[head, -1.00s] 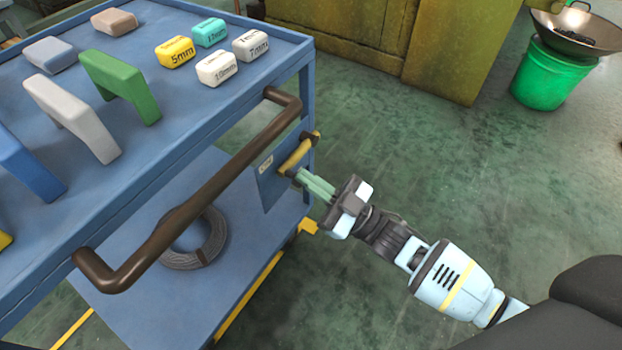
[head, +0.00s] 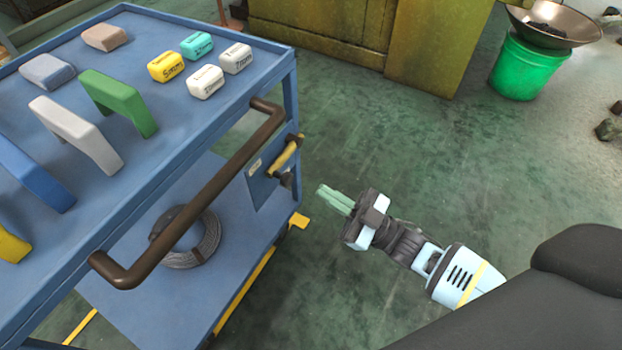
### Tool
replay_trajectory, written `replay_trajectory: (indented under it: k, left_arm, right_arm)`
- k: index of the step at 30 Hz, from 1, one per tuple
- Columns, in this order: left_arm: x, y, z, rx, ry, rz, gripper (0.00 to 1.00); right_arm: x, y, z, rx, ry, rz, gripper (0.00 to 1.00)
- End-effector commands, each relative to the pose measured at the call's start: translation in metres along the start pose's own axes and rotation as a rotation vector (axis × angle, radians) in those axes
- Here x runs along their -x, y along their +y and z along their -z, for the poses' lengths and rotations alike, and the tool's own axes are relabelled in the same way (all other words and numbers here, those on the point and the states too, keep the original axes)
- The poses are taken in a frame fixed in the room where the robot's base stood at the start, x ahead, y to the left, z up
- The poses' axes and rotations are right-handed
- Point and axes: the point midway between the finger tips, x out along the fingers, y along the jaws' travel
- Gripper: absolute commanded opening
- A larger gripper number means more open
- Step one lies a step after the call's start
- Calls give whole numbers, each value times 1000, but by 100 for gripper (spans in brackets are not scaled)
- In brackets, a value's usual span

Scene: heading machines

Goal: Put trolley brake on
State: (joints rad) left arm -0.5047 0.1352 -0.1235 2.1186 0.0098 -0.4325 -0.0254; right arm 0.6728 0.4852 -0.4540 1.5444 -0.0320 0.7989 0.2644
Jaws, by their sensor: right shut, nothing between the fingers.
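The blue trolley (head: 225,108) fills the left of the head view, with a brown push handle (head: 205,195) along its near side. A yellow-and-dark lever (head: 286,154) sits slanted on a small blue plate (head: 262,188) with a white label at the trolley's right corner. A yellow piece (head: 298,220) shows low by the same corner. Which of these is the brake is not readable. My right gripper (head: 322,190) is shut and empty, to the right of the lever and apart from it. My left gripper is not in view.
Several coloured blocks (head: 118,100) lie on the trolley top, and a dark coil (head: 190,240) lies on its lower shelf. A green bucket (head: 525,68) with a metal pan stands at back right, beside a yellow-green cabinet (head: 430,45). The green floor between is clear.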

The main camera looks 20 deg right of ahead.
Motion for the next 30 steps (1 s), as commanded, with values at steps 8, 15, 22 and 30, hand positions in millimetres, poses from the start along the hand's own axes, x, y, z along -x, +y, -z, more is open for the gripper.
replay_trajectory:
  k: [8,15,22,30]
  left_arm:
    - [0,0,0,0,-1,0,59]
    - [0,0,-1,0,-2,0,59]
    - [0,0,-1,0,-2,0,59]
    - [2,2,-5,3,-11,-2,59]
  right_arm:
    - [20,0,0,1,0,0,0]
    - [21,0,0,1,1,0,0]
    - [20,0,0,1,1,0,0]
    - [20,0,0,1,2,0,0]
